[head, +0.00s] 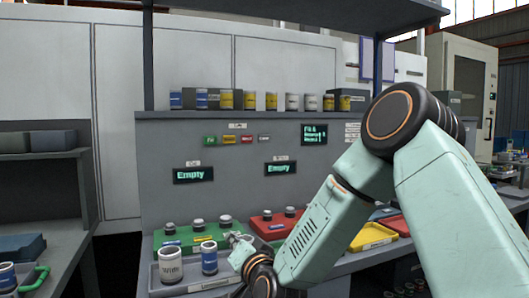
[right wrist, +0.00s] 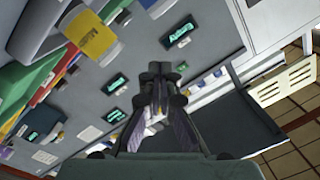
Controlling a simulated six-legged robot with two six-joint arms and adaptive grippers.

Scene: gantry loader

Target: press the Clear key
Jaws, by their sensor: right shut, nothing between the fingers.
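A row of small coloured keys sits on the grey back panel in the head view: a green key (head: 210,140), a yellow one (head: 228,140), a red one (head: 246,139) and a pale grey one (head: 264,138) at the right end. Their lettering is too small to read surely, so I cannot tell which is Clear. My right gripper (head: 237,240) is low in front of the panel, well below the keys, by the green tray. In the right wrist view my right gripper (right wrist: 160,70) is shut and empty. My left gripper is not in view.
A green tray (head: 160,238) and a red tray (head: 257,228) hold dark-topped pieces. White and blue cups (head: 170,265) stand in front. Dark displays (head: 193,175) hang on the panel below the keys. Several cans line the shelf above.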

